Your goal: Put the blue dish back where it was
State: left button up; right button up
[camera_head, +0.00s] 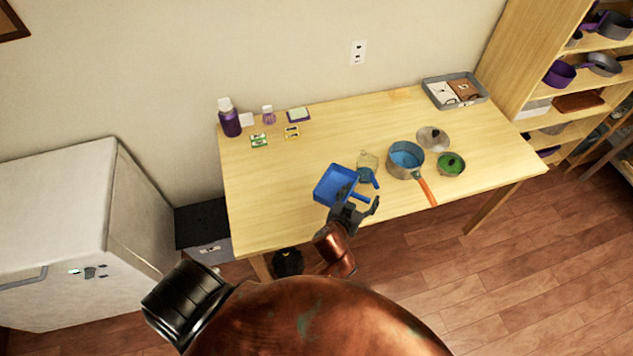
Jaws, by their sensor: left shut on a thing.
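The blue dish (334,184) is square and shallow, with a short handle at its lower right. It shows over the front middle part of the wooden table (285,214); I cannot tell whether it touches the top. My left gripper (352,200), on a copper-coloured arm coming from below, is shut on the dish at its near right side. The fingers partly hide the dish's near edge and handle. My right gripper is not in view.
A clear jug (367,161) with blue parts stands close right of the dish. Beyond it are a saucepan (404,168) with an orange handle, a lid (433,138) and a green-topped pot (451,164). A grey tray (472,101) and purple bottle (229,121) stand farther back. The left front tabletop is clear.

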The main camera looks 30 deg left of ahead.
aim_at(345, 181)
pick_arm(q)
jog(key=w+a+f, duration=0.1)
jog(key=a, duration=0.2)
jog(key=w+a+f, duration=0.3)
jog(key=w+a, duration=0.1)
jog(key=a, duration=0.1)
jog(key=shift+a+f, duration=0.3)
jog(key=shift+f, duration=0.05)
jog(key=a+f, duration=0.1)
jog(key=w+f, duration=0.1)
jog(key=f, duration=0.1)
jog(key=a+f+b, duration=0.1)
jog(key=shift+w+a+f, duration=0.15)
jog(key=shift+a+f, duration=0.05)
jog(key=shift+a, duration=0.15)
jog(key=shift+w+a+f, duration=0.2)
jog(key=shift+a+f, duration=0.15)
jog(key=shift+f, duration=0.05)
notch_tip(345, 181, down, 4)
jog(key=shift+w+a+r+b, duration=0.1)
jog(key=shift+a+r+b, duration=0.1)
jog(key=shift+b, duration=0.35)
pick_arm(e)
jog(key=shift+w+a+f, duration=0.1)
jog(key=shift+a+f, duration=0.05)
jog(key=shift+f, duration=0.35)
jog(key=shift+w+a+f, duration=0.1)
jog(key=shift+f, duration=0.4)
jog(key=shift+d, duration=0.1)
